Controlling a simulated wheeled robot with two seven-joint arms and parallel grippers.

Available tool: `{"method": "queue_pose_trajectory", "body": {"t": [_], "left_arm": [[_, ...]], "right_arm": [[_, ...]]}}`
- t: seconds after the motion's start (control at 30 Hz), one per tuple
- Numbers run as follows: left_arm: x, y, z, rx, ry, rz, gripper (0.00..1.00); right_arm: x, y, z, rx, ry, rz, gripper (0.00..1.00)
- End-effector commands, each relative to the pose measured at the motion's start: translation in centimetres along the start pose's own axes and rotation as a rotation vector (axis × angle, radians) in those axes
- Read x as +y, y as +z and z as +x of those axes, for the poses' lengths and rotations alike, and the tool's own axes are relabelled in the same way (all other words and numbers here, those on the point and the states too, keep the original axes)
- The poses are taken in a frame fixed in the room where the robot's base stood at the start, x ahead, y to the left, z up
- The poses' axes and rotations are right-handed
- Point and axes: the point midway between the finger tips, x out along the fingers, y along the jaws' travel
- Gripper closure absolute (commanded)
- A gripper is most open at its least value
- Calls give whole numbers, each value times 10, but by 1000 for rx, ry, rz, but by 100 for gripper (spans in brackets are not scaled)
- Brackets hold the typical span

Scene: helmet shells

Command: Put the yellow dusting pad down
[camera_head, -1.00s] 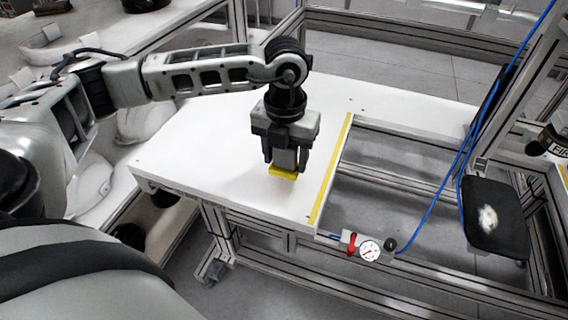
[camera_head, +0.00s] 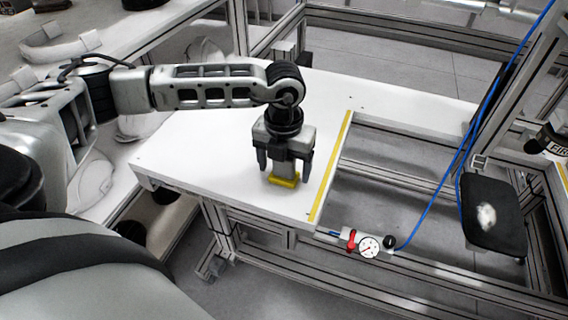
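The yellow dusting pad (camera_head: 284,181) sits on the white table top (camera_head: 200,150), near its front right part, left of the yellow strip. A grey block, which looks like the pad's handle, rises from it between my fingers. My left gripper (camera_head: 285,168) points straight down over the pad. Its two dark fingers are spread, one on each side of the grey block, with visible gaps. The pad appears to rest flat on the table, though its contact edge is small in view. My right gripper is not in view.
A yellow strip (camera_head: 331,168) runs along the edge of the table's cut-out. A pressure gauge (camera_head: 368,247) with a red valve is below it. A blue hose (camera_head: 448,172) rises to the right. A black plate (camera_head: 493,215) stands at the right. White shells lie at the left.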

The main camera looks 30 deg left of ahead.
Motion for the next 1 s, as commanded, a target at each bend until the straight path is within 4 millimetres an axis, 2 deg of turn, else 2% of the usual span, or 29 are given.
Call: {"method": "queue_pose_trajectory", "body": {"t": [0.23,0.7,0.83,1.0], "left_arm": [[0,1,-11,-4,-2,0,24],[0,1,-104,-3,-1,1,24],[-1,1,-118,-2,-2,1,24],[0,0,-124,0,1,1,24]], "right_arm": [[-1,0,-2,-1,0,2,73],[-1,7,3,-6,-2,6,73],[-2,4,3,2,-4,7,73],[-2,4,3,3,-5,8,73]]}}
